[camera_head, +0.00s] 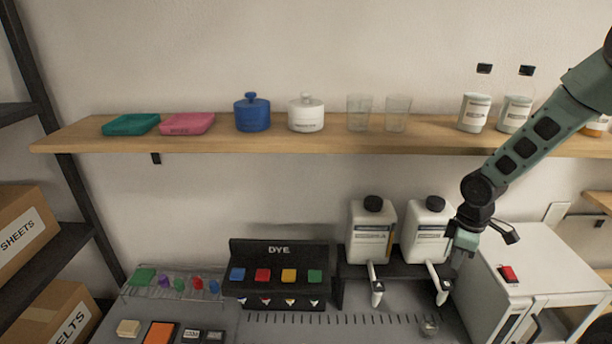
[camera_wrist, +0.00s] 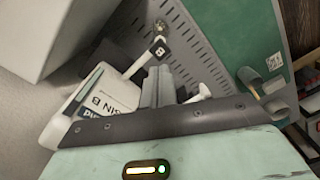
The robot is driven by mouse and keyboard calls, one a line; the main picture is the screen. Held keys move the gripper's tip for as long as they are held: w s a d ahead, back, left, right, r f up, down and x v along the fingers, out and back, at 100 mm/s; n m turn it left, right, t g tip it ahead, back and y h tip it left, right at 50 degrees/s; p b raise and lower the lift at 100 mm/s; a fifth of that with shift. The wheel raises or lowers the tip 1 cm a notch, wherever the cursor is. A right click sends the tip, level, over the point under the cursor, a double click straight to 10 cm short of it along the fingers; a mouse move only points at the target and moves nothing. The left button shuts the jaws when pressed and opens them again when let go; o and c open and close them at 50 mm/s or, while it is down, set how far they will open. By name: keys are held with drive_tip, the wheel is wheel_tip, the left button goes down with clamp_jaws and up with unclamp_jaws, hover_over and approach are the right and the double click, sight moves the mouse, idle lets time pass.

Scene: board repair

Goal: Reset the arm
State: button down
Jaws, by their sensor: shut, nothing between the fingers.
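My gripper (camera_head: 459,262) hangs at the right in the head view, on the end of my green arm. It is beside the right white dispenser bottle (camera_head: 427,234) and left of the white cabinet (camera_head: 525,268). Its fingers are shut with nothing between them. In the wrist view the gripper (camera_wrist: 158,85) shows grey fingers close together. The bottle, lettered as resin B (camera_wrist: 103,103), is just left of them there; I cannot tell whether they touch it.
A second dispenser bottle (camera_head: 370,238) stands left of the first. A small clear cup (camera_head: 429,327) sits on the bench near the right spout. A dye rack (camera_head: 278,272) stands further left. The wooden shelf (camera_head: 225,143) above holds trays, pots, glasses and bottles; my arm crosses its right part.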

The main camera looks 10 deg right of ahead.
drive_tip(key=s+a+r+b, duration=0.2)
drive_tip(key=a+b, duration=0.2)
drive_tip(key=a, duration=0.7)
drive_tip(key=s+a+r+b, duration=0.3)
drive_tip(key=a, duration=0.7)
drive_tip(key=s+a+m+b, duration=0.1)
drive_tip(key=s+a+b, duration=0.5)
drive_tip(key=s+a, duration=0.7)
drive_tip(key=s+r, duration=0.1)
drive_tip(key=s, duration=0.2)
drive_tip(key=shift+s+a+y, duration=0.15)
drive_tip(key=shift+a+y, duration=0.1)
drive_tip(key=shift+y, duration=0.05)
